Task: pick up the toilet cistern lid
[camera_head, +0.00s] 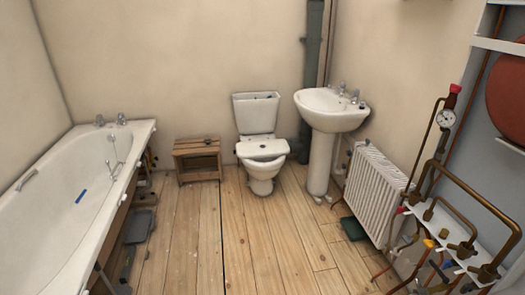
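The white toilet stands against the back wall, a little right of the middle. Its cistern (256,115) looks open at the top, with a greyish inside showing behind the front rim. A flat white slab (255,148), which looks like the cistern lid, lies across the toilet bowl (262,170) in front of the cistern. It has a small dark mark near its middle. I cannot tell for sure that it is the lid rather than the seat cover. Neither of my grippers is in view.
A wooden step box (198,160) stands left of the toilet, and a pedestal basin (332,108) right of it. A bathtub (75,215) runs along the left. A radiator (372,190) and copper pipework (465,225) line the right. The plank floor (235,240) in front is clear.

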